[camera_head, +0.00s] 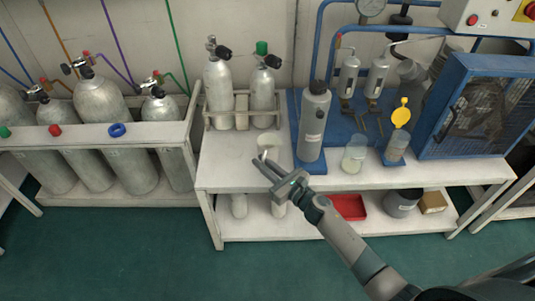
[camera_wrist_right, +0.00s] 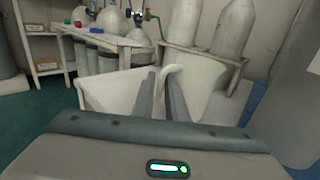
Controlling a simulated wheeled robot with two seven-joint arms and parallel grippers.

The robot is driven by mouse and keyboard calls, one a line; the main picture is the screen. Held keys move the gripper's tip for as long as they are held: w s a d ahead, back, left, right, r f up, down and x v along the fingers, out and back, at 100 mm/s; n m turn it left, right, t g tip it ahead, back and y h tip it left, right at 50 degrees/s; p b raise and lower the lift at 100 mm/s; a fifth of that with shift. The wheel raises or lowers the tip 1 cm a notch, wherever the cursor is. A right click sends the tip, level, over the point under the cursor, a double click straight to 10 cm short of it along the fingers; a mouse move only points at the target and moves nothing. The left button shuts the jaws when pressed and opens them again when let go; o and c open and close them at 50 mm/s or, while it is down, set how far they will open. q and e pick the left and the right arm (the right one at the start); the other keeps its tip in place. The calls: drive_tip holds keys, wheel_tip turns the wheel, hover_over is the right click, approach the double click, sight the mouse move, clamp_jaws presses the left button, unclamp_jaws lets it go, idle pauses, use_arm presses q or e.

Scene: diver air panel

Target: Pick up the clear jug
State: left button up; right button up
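The clear jug (camera_head: 281,144), pale and see-through, stands on the white bench near its front, left of a grey cylinder. My right gripper (camera_head: 263,161) reaches it from the front right, with its two fingers apart. In the right wrist view the jug (camera_wrist_right: 108,90) is close ahead, its wide mouth facing up. Its curved handle (camera_wrist_right: 166,76) shows in the gap between the fingers of my right gripper (camera_wrist_right: 162,88). I cannot tell whether either finger touches it. The jug's lower part is hidden. My left gripper is not in view.
The grey cylinder (camera_head: 314,122) stands close right of the jug. Two racked cylinders (camera_head: 219,87) are behind it. Bench space left of the jug is clear.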

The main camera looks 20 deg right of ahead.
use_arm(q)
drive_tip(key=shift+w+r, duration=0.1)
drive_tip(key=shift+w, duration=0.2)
use_arm(e)
clamp_jaws()
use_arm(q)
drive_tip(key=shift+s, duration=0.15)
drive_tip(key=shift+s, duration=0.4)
use_arm(e)
drive_tip(key=shift+r, duration=0.15)
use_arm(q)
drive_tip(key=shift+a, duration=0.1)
use_arm(e)
drive_tip(key=shift+r, duration=0.1)
